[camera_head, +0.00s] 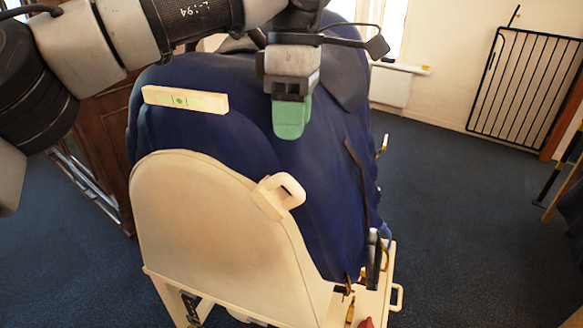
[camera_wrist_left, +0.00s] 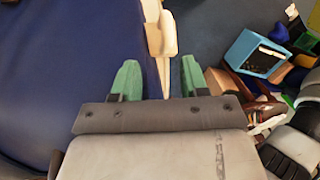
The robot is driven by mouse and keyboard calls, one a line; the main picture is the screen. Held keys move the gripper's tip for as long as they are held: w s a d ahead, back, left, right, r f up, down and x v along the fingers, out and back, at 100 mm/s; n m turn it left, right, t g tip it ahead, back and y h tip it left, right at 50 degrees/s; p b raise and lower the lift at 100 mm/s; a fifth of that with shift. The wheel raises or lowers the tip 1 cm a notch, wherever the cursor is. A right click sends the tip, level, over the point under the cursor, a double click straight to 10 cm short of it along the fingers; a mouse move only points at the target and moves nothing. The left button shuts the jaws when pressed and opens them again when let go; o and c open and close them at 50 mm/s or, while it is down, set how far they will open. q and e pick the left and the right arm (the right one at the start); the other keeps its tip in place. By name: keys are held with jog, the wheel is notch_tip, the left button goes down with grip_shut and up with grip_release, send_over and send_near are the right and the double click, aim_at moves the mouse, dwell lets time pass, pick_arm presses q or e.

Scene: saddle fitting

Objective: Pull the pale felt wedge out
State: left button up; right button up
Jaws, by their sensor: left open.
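A pale block with a looped handle (camera_head: 279,196), which looks like the felt wedge, sits at the upper right edge of a cream curved panel (camera_head: 215,225), against the dark blue draped form (camera_head: 320,190). In the left wrist view a pale handled piece (camera_wrist_left: 160,34) shows beyond the fingers, roughly between their lines. My left gripper (camera_head: 290,118) has green fingertips and hangs above the blue form, up and slightly right of the wedge, apart from it. In the left wrist view its two fingers (camera_wrist_left: 158,80) are spread with nothing gripped. My right gripper is not seen.
A pale bar with a green level vial (camera_head: 186,100) lies on the blue form at upper left. Tools stand in a cream tray (camera_head: 391,285) at lower right. A blue box (camera_wrist_left: 256,54) and clutter show right in the wrist view. Carpet is open at right.

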aim_at(292, 179)
pick_arm(q)
jog(key=s+f, duration=0.1)
jog(key=f, duration=0.1)
jog(key=s+f, duration=0.1)
jog(key=f, duration=0.1)
jog(key=shift+s+f, duration=0.2)
notch_tip(292, 179, down, 3)
jog(key=shift+w+a+f+b, duration=0.1)
jog(key=shift+w+b, duration=0.05)
jog(key=shift+b, duration=0.2)
jog(key=shift+s+f, duration=0.25)
jog(key=shift+f, duration=0.85)
jog(key=shift+c, duration=0.5)
jog(key=c, duration=0.5)
grip_shut()
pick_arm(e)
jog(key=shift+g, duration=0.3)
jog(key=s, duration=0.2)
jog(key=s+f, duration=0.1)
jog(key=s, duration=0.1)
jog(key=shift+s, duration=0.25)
